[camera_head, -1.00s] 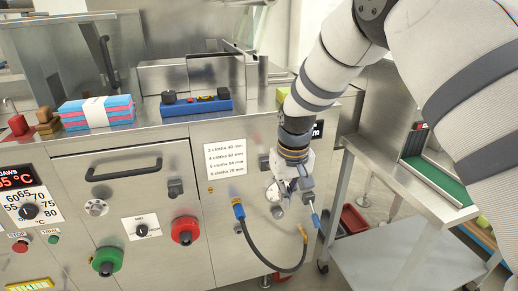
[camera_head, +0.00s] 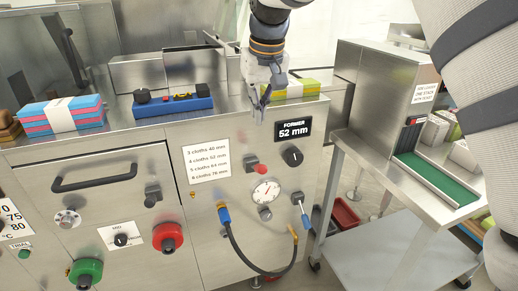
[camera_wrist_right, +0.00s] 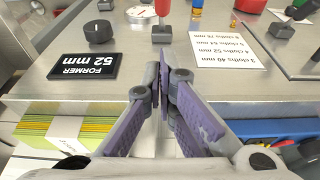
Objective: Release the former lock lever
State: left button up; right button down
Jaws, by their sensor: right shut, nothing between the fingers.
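A red-handled lever (camera_head: 256,168) on a grey mount sits on the front panel, left of the black former knob (camera_head: 292,156) and below the "FORMER 52 mm" display (camera_head: 293,129). It seems to be the lock lever, though no label on it is readable. In the right wrist view the red handle (camera_wrist_right: 162,7) shows at the top, with the knob (camera_wrist_right: 98,31) and display (camera_wrist_right: 84,66) to its left. My right gripper (camera_head: 259,117) is shut and empty at the panel's top edge, above the lever and apart from it; its fingers (camera_wrist_right: 168,62) meet in the wrist view. My left gripper is out of view.
A gauge (camera_head: 266,191), a blue-tipped lever (camera_head: 302,212) and a hose (camera_head: 240,250) are lower on the panel. A blue block (camera_head: 172,108) and yellow-green cloths (camera_head: 297,89) lie on top. A steel side table (camera_head: 380,165) stands right. Room before the panel is clear.

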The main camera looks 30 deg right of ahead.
aim_at(257, 132)
jog(key=x, duration=0.6)
jog(key=shift+f+b, duration=0.25)
jog(key=shift+b, duration=0.05)
jog(key=f, duration=0.1)
jog(key=s+f, duration=0.1)
jog(key=shift+s+a+f+p, duration=0.15)
jog(key=shift+s+f+p, duration=0.05)
jog(key=shift+f+p, duration=0.15)
jog(key=shift+s+f, duration=0.2)
jog(key=shift+f, duration=0.3)
